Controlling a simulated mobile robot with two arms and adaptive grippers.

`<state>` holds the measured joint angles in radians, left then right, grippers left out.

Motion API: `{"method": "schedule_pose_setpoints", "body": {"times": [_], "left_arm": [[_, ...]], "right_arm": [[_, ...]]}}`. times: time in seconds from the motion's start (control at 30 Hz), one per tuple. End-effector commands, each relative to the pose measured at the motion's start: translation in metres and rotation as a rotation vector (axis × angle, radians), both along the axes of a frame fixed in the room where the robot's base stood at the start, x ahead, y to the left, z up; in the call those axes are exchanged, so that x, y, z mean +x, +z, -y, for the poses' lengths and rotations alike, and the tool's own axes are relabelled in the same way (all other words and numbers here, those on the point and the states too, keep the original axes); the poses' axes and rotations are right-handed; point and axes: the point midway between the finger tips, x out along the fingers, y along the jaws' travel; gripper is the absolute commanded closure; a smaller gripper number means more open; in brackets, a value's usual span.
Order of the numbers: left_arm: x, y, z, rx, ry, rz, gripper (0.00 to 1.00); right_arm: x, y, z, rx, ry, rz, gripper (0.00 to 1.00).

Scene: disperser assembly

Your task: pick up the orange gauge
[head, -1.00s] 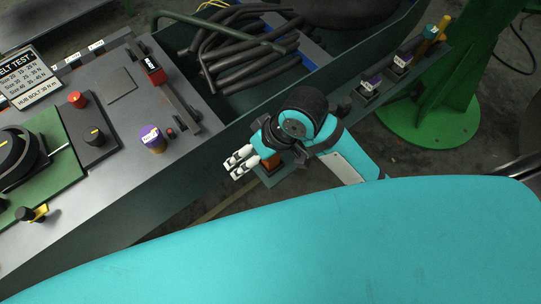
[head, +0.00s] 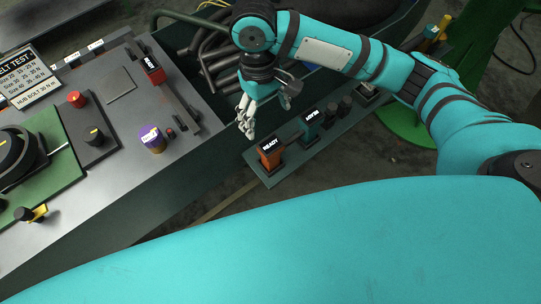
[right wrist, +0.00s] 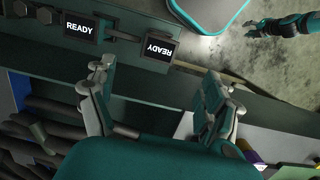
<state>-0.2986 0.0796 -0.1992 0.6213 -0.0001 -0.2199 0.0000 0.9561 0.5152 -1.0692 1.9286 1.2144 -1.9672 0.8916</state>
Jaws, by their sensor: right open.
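The orange gauge (head: 270,153) stands at the near left end of a narrow dark green shelf in the head view, with a black display reading READY. In the right wrist view its dark display (right wrist: 158,50) shows ahead, between the finger directions; little of its orange body shows there. My right gripper (head: 246,125) is open and empty, up and left of the gauge in the head view and apart from it. Its two fingers (right wrist: 160,82) stand wide apart in the right wrist view. My left gripper (right wrist: 250,29) appears small at the upper right there; its opening is unclear.
A teal gauge (head: 309,121) stands beside the orange one, with dark knobs farther along the shelf. The grey console (head: 190,150) on the left carries a red gauge (head: 151,68) and a purple-topped knob (head: 152,139). Dark hoses (head: 213,55) fill a bin behind.

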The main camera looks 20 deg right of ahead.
Motion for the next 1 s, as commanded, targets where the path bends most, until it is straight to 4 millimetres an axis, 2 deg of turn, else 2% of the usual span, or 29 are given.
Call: {"method": "schedule_pose_setpoints", "body": {"times": [0.1, 0.3, 0.57, 0.83, 1.0], "left_arm": [[0.0, 0.003, -0.001, 0.001, 0.0, -0.001, 0.63], [-0.001, 0.005, -0.001, 0.001, 0.0, -0.001, 0.63], [-0.001, 0.007, -0.001, 0.001, 0.0, -0.002, 0.63], [-0.002, 0.015, -0.001, 0.002, -0.001, -0.004, 0.63], [-0.003, 0.015, -0.001, 0.001, -0.001, -0.004, 0.63]], "right_arm": [[-0.004, -0.026, 0.002, -0.001, -0.001, -0.004, 0.15], [-0.007, -0.062, 0.003, 0.0, 0.0, -0.001, 0.15], [-0.009, -0.081, 0.004, 0.001, 0.0, 0.002, 0.15], [-0.013, -0.119, 0.006, 0.0, 0.0, 0.001, 0.15], [-0.013, -0.128, 0.006, 0.002, 0.002, 0.004, 0.15]]}}
